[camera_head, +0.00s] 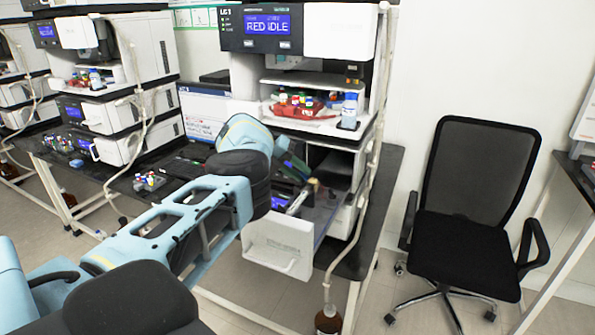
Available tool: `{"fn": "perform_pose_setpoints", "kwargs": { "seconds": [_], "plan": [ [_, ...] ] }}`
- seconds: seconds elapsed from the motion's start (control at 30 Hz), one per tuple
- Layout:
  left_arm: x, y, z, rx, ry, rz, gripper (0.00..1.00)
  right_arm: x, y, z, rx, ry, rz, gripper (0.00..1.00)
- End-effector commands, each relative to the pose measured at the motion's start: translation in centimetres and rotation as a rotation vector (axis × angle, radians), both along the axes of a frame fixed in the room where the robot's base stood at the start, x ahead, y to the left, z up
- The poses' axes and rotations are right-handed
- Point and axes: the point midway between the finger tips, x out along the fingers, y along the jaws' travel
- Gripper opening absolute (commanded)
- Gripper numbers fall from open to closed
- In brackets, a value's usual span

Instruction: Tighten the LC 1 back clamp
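The LC 1 stack (268,28) stands in the centre, with a lit display reading "RED IDLE". Low in it, a drawer with a white front (278,246) is pulled out, with a see-through side. My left arm reaches in from the lower left, and its wrist covers much of the drawer's inside. My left gripper (298,186) is at the opened drawer, small and mostly hidden behind the wrist. I cannot see whether its fingers are open or touch anything. The back clamp cannot be made out clearly. My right gripper is not in view.
A shelf with a red tray (298,108) of capped bottles sits above the drawer. Tubing runs down the stack's right side to a brown bottle (328,320) on the floor. An office chair (470,215) stands to the right. Another stack (108,90) is at left.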

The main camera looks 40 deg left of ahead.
Motion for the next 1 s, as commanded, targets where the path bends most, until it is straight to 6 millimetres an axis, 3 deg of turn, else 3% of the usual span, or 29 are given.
{"fn": "perform_pose_setpoints", "kwargs": {
  "seconds": [0.27, 0.7, 1.0],
  "plan": [
    [-0.2, 0.3, 0.3, 0.001, -0.002, 0.002, 0.26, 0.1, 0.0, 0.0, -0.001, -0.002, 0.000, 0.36],
    [-3.4, 3.7, 4.4, 0.001, -0.003, 0.002, 0.26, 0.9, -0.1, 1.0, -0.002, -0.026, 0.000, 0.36],
    [-4.1, 4.4, 5.1, 0.000, 0.000, 0.000, 0.26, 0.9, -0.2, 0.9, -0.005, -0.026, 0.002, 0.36]
  ]
}}
